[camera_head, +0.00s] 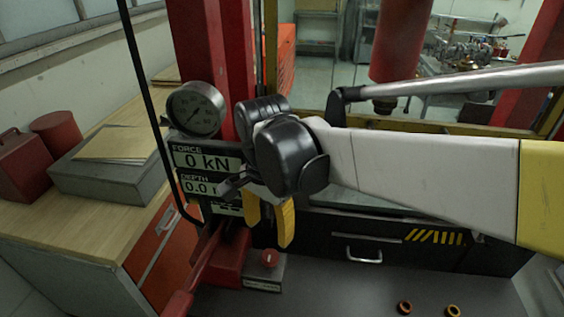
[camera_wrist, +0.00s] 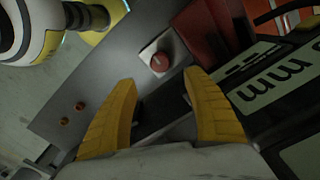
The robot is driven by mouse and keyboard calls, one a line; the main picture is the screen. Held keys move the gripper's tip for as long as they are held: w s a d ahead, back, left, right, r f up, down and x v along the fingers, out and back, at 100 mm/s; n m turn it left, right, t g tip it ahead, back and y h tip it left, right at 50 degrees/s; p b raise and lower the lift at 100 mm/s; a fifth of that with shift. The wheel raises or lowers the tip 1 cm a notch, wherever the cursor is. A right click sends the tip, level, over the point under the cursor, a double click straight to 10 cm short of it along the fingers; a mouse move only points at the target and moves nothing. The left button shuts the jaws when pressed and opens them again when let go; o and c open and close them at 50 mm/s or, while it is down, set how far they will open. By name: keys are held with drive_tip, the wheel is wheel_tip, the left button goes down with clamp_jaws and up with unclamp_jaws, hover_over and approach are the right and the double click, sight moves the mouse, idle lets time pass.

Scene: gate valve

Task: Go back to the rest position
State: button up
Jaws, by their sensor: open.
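My gripper (camera_head: 268,232) is open and empty, its two yellow fingers pointing down in front of the press's display panel (camera_head: 208,160). In the wrist view my gripper (camera_wrist: 160,88) shows its fingers spread apart with nothing between them. A small box with a red knob (camera_head: 268,259) is below the fingertips in the head view. The red knob (camera_wrist: 159,62) shows beyond the fingertips in the wrist view. The fingers appear apart from it. My white and yellow arm reaches in from the right and hides part of the press.
A red lever (camera_head: 200,262) extends beside the display. A round gauge (camera_head: 196,109) sits above it. Two small rings (camera_head: 405,307) (camera_head: 453,311) lie on the grey surface at the lower right. A wooden bench (camera_head: 85,225) with a grey box (camera_head: 108,178) stands left. A red cylinder (camera_head: 402,40) hangs above my arm.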

drive_tip(key=shift+r, duration=0.8)
drive_tip(key=shift+d, duration=0.1)
drive_tip(key=s+d+f+n+t+b, duration=0.2)
drive_tip(key=d+f+b, duration=0.1)
drive_tip(key=d, duration=0.5)
drive_tip(key=s+d+f+n+t+b, duration=0.1)
drive_tip(key=d+f+n+t+b, duration=0.1)
drive_tip(key=d, duration=0.7)
drive_tip(key=s+d+f+n+t+b, duration=0.2)
drive_tip(key=d+f+t+b, duration=0.1)
drive_tip(key=d, duration=0.5)
drive_tip(key=shift+s+d+f+b, duration=0.2)
drive_tip(key=shift+s+f+b, duration=0.1)
drive_tip(key=shift+f+b, duration=0.2)
